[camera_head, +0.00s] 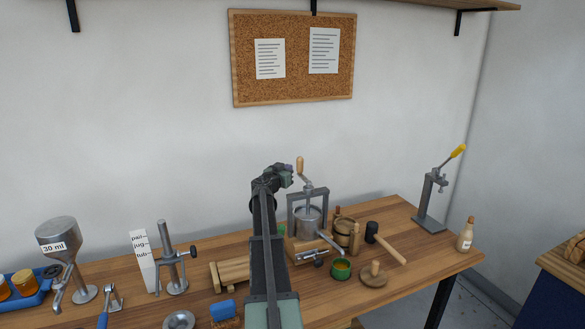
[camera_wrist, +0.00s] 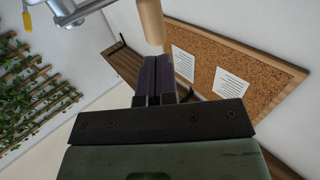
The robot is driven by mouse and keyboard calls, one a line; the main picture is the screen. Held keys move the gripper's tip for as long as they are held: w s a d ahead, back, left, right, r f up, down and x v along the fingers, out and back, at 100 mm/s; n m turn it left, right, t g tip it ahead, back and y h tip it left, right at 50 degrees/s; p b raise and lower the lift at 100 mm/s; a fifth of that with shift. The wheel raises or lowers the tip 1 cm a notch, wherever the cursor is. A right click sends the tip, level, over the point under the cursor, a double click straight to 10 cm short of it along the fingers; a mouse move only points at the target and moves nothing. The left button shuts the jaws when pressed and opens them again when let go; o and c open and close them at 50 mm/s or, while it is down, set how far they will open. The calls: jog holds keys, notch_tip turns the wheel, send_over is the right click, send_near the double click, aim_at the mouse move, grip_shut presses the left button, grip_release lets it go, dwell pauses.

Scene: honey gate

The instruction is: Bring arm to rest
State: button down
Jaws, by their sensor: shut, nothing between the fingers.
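My arm (camera_head: 264,235) reaches up from the bottom middle in the head view, in front of the bench. My gripper (camera_head: 290,169) is at its upper end, above bench height. In the wrist view the two dark fingers of my gripper (camera_wrist: 166,78) lie together, shut and empty. The wooden crank handle (camera_head: 300,163) of the metal press (camera_head: 308,217) appears close beside the gripper. It also shows just past the fingertips in the wrist view (camera_wrist: 151,22). I cannot tell whether they touch.
The bench (camera_head: 390,280) is crowded. A corkboard (camera_head: 293,90) hangs behind. Air above the bench is mostly free.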

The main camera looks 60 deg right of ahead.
jog(key=a, duration=0.8)
jog(key=shift+w+a, duration=0.35)
jog(key=shift+a, duration=0.05)
jog(key=s+a+f+n+g+y, duration=0.35)
jog(key=s+a+f+y, duration=0.2)
jog(key=a+f, duration=0.4)
jog(key=w+a+f+n+t+y, duration=0.1)
jog(key=w+a+f+n+y, duration=0.2)
jog(key=a, duration=1)
jog(key=w+a+f+n+t+y, duration=0.1)
jog(key=a+f+n+t+y, duration=0.2)
jog(key=a, duration=0.9)
jog(key=s+a+f+n+y, duration=0.1)
jog(key=a+n+y, duration=0.2)
jog(key=a, duration=1.3)
jog(key=a+n+y, duration=0.3)
jog(key=a+n, duration=0.2)
jog(key=a, duration=1.2)
jog(key=shift+s+f, duration=0.35)
jog(key=shift+s, duration=0.05)
